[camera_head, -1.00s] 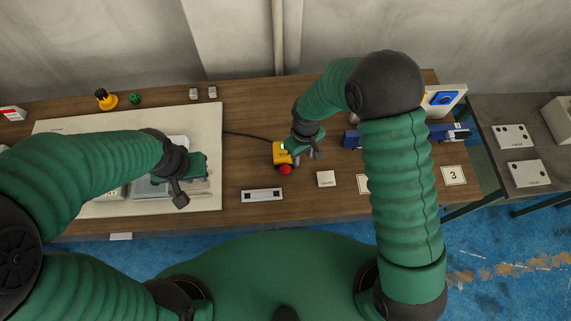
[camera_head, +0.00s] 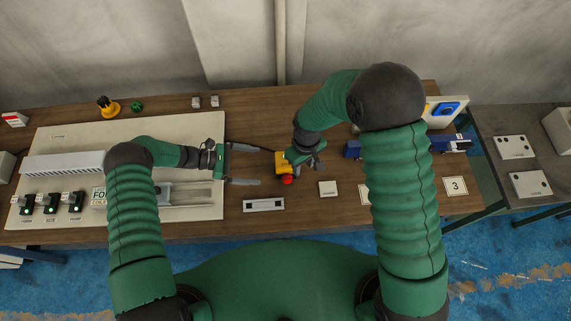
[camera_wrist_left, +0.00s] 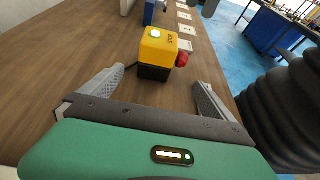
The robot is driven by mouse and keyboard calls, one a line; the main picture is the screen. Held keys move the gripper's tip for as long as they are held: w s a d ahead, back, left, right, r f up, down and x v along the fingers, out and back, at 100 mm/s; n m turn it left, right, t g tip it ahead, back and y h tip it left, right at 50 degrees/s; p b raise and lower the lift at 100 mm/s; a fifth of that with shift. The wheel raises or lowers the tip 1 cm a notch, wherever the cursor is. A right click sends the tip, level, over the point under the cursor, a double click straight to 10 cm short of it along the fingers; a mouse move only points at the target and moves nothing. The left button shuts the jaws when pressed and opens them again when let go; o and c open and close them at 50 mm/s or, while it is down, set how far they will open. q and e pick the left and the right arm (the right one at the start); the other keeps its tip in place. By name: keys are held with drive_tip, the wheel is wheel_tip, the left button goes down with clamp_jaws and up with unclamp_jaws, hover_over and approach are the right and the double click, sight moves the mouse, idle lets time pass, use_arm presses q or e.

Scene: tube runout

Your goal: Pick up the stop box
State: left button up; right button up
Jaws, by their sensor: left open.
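The stop box (camera_head: 282,163) is a small yellow box with a black base and a red button on its side.
A dark cable (camera_head: 250,136) runs across the table to the box. A pale panel (camera_head: 120,128) with switches lies at left. A small grey bar (camera_head: 264,205) and white cards (camera_head: 328,189) lie in front. A blue object (camera_head: 352,149) stands to the right.

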sight(282, 164)
use_arm(q)
drive_tip(key=x, duration=1.2)
drive_tip(key=shift+d, duration=0.1)
drive_tip(key=c, duration=1.5)
drive_tip(key=shift+r, duration=0.15)
drive_tip(key=shift+c, duration=0.2)
drive_tip(key=shift+w+r, duration=0.1)
drive_tip(key=shift+r, duration=0.2)
wheel_tip(282, 164, up, 3)
drive_tip(key=shift+f, duration=0.15)
drive_tip(key=s, duration=1.8)
drive_tip(key=shift+s, duration=0.15)
drive_tip(key=shift+w+a, duration=0.15)
drive_tip(key=shift+w, duration=4.45)
drive_tip(key=shift+w+a, duration=0.15)
drive_tip(key=shift+w, duration=4.45)
